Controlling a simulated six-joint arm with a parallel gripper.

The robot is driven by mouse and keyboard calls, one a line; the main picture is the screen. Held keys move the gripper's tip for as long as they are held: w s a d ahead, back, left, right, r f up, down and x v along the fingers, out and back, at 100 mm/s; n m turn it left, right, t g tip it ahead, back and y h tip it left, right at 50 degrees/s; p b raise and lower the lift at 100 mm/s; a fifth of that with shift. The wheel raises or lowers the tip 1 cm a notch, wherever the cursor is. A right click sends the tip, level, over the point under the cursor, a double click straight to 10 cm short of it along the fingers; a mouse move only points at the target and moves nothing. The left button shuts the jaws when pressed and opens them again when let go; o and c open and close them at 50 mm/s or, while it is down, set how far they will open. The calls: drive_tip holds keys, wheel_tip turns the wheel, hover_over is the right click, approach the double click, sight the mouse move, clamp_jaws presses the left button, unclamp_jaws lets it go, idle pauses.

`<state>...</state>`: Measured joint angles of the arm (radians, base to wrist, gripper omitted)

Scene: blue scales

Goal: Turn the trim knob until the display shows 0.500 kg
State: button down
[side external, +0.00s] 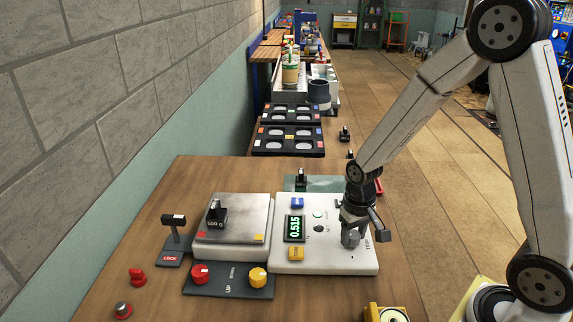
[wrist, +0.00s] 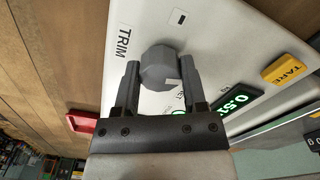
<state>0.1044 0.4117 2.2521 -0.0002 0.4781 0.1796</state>
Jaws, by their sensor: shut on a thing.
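The grey trim knob (wrist: 160,68) stands on the white console beside the word TRIM. My gripper (wrist: 163,75) is shut on it, one finger on each side. In the side view my gripper (side external: 352,222) points down onto the knob (side external: 350,238) at the console's right. The display (side external: 294,228) reads 0.515 in green digits; in the wrist view the display (wrist: 236,101) is partly hidden by a finger. A black weight marked 500 g (side external: 216,215) rests on the scale's metal plate (side external: 245,215).
A yellow TARE button (side external: 296,253) and a blue button (side external: 297,203) flank the display. A LOCK lever (side external: 172,222) stands left of the scale. Red (side external: 200,274) and yellow (side external: 258,277) knobs sit on a dark panel in front. Black trays (side external: 290,132) lie behind.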

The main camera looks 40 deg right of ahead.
sight(354, 235)
drive_tip(key=n, duration=1.2)
drive_tip(key=shift+w, duration=0.1)
idle(0.4)
drive_tip(key=shift+c, duration=0.7)
unclamp_jaws()
drive_tip(key=shift+r, duration=0.1)
drive_tip(key=shift+r, duration=3.85)
